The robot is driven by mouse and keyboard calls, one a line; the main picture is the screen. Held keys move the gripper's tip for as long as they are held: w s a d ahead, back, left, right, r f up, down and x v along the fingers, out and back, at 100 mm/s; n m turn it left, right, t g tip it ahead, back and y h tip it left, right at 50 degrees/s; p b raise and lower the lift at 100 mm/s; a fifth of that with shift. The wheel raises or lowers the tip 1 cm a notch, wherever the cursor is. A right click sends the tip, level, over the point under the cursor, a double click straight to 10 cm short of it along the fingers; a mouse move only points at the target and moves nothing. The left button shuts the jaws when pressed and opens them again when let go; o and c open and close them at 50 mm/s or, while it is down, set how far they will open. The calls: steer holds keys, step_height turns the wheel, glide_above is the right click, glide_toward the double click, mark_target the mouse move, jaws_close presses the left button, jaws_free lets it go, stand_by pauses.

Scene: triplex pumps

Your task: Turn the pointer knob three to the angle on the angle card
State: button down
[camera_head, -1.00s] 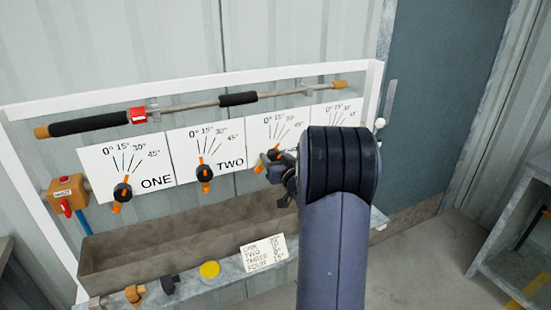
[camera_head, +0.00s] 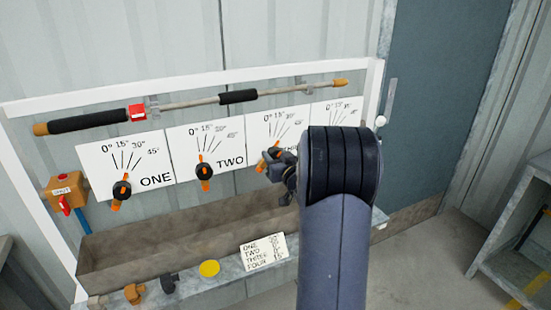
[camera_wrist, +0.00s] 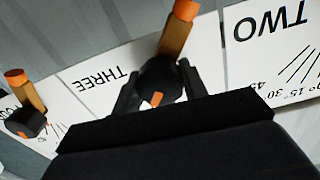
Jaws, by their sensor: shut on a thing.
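Pointer knob three (camera_wrist: 160,72) is a black round knob with an orange bar, on the white panel marked THREE (camera_wrist: 100,78). In the wrist view, which is upside down, the bar's long end sticks up and right, and its short tip points down. My gripper (camera_wrist: 158,92) is shut on the knob, one finger on each side. In the head view my gripper (camera_head: 278,163) and arm hide most of the knob and part of its label. The angle card (camera_head: 264,252) lies on the front ledge; it lists ONE to FOUR, its angles too small to read surely.
Knob one (camera_head: 121,190) and knob two (camera_head: 204,171) are on panels to the left. Knob four (camera_wrist: 27,122) shows in the wrist view. A long lance (camera_head: 190,104) hangs above the panels. A trough (camera_head: 170,245) runs below.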

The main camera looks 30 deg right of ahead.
steer(key=n+b, duration=0.1)
steer(key=b, duration=0.1)
steer(key=n+b, duration=0.2)
steer(key=shift+f+n, duration=0.3)
steer(key=shift+r+n+b, duration=0.1)
steer(key=shift+n+b, duration=1.9)
steer(key=shift+n, duration=0.3)
steer(key=c, duration=0.8)
jaws_free()
steer(key=shift+d+r, duration=0.1)
steer(key=shift+s, duration=0.1)
steer(key=s, duration=0.3)
steer(key=s+a, duration=0.1)
steer(key=s, duration=0.6)
steer(key=shift+s+a, duration=0.2)
steer(key=shift+s, duration=0.1)
